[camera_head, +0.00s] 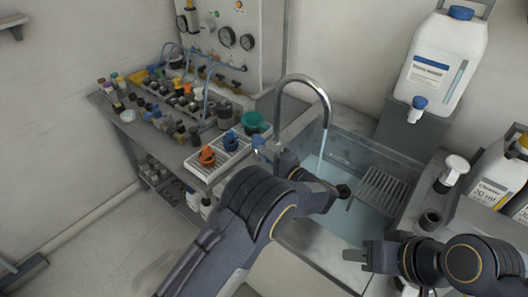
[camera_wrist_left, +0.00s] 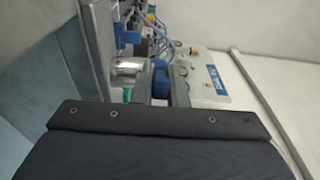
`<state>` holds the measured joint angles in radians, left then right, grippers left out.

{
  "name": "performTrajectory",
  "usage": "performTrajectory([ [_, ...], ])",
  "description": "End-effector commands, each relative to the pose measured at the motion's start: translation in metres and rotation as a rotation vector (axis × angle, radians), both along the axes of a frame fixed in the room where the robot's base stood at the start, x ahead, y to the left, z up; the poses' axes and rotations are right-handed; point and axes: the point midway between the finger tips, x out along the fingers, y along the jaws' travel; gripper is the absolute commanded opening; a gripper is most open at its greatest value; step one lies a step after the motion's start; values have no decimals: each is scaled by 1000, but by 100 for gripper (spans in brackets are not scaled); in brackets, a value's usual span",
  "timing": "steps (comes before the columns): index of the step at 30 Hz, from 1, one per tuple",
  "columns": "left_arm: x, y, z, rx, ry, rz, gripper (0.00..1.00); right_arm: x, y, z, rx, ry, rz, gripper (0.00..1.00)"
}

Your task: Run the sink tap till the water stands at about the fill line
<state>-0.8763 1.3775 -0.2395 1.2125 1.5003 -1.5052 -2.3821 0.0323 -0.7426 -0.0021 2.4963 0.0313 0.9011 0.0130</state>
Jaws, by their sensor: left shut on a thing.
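The curved metal tap (camera_head: 306,80) stands at the sink's left rim. A thin stream of water (camera_head: 323,146) falls from its spout. The sink (camera_head: 392,160) holds bluish water (camera_head: 336,215). Faint marks show on its back wall, but I cannot read the water level against a fill line. My left gripper (camera_head: 262,150) is at the tap's base. In the left wrist view it is shut on the blue tap handle (camera_wrist_left: 160,78), beside the silver tap body (camera_wrist_left: 124,73). My left arm hides part of the sink. My right gripper (camera_head: 362,255) is over the sink's front right edge, its jaw gap unclear.
A slatted rack (camera_head: 380,190) sits at the sink's right side. A white jug (camera_head: 441,62) with a blue spigot stands behind. A pump bottle (camera_head: 452,174) and cleaner container (camera_head: 496,175) stand right. A crowded bench (camera_head: 140,125) with a white tray (camera_head: 224,158) is left.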

Motion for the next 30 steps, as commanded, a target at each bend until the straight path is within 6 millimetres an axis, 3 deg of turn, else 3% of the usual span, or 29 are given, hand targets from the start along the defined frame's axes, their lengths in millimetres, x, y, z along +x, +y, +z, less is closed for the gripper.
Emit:
performTrajectory([
  [9,1,1,-1,0,1,121,0,0,0,0,0,0,0,36],
  [25,1,1,-1,1,1,143,0,0,0,0,0,0,0,36],
  [26,1,1,-1,1,1,143,14,0,0,0,0,0,0,36],
  [30,1,1,-1,0,0,143,32,0,0,0,0,0,0,36],
])
